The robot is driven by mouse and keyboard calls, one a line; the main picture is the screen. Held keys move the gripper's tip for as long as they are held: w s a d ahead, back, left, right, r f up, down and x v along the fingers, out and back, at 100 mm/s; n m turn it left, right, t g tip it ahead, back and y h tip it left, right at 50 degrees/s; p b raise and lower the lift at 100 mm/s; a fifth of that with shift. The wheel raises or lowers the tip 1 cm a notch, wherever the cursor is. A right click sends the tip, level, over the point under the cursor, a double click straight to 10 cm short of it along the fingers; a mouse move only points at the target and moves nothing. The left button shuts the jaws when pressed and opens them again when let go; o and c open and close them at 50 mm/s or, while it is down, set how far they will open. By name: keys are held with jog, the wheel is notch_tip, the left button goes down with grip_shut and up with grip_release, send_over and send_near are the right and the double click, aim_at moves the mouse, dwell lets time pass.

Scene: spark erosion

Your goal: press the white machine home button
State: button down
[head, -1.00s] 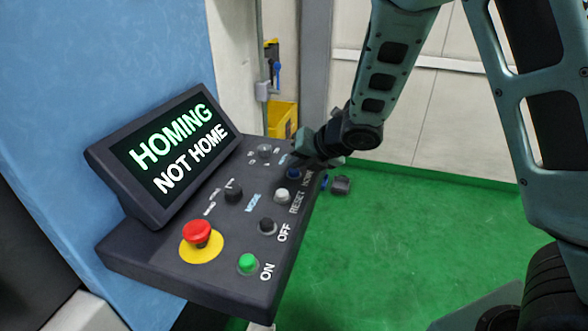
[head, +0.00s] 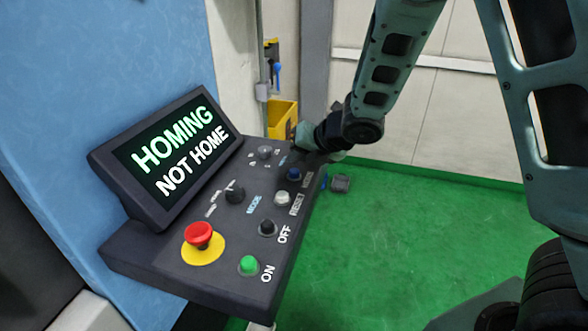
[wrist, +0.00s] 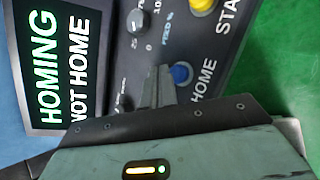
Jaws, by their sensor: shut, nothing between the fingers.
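The control panel (head: 190,262) has a blue button (head: 293,174) near its far right edge. In the wrist view this blue button (wrist: 180,73) stands beside the word HOME. A white button (head: 281,198) next to it is marked RESET. The tilted screen (head: 170,150) reads HOMING, NOT HOME. My gripper (wrist: 158,75) is shut and empty; its fingertips appear just left of the blue button in the wrist view. In the head view my gripper is at the panel's far end, past the blue button, its fingertips hard to make out. Contact cannot be told.
Nearer on the panel are a black OFF button (head: 267,227), a green ON button (head: 249,265) and a red mushroom button (head: 200,234). A black knob (head: 234,194) sits mid-panel. A yellow bin (head: 283,117) stands behind.

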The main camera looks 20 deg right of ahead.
aim_at(298, 173)
jog(key=shift+r+p, duration=1.6)
jog(key=shift+r, duration=0.75)
jog(key=shift+f, duration=0.1)
jog(key=s+a+m+b, duration=0.1)
jog(key=s+m, duration=0.2)
jog(key=m, duration=0.1)
jog(key=s+a+f+m+g+h+b, duration=0.1)
jog(key=s+a+m, duration=0.1)
jog(key=s+m, duration=0.2)
jog(key=s+a+m+g+h+b, duration=0.1)
jog(key=s+m, duration=0.2)
jog(key=m, duration=0.2)
jog(key=shift+s+a+f+b, duration=0.2)
jog(key=shift+s+f+b, duration=0.1)
jog(key=shift+s+b, duration=0.05)
jog(key=s+a+m+g+h+b, duration=0.1)
jog(key=s+m+g, duration=0.2)
jog(key=s+m, duration=0.3)
jog(key=s+a+f+m+g+h+b, duration=0.1)
jog(key=s+m+g, duration=0.2)
jog(key=s, duration=1.2)
jog(key=m, duration=0.3)
jog(key=shift+s+a+f+b, duration=0.2)
jog(key=shift+s+f+b, duration=0.1)
jog(key=shift+s, duration=0.1)
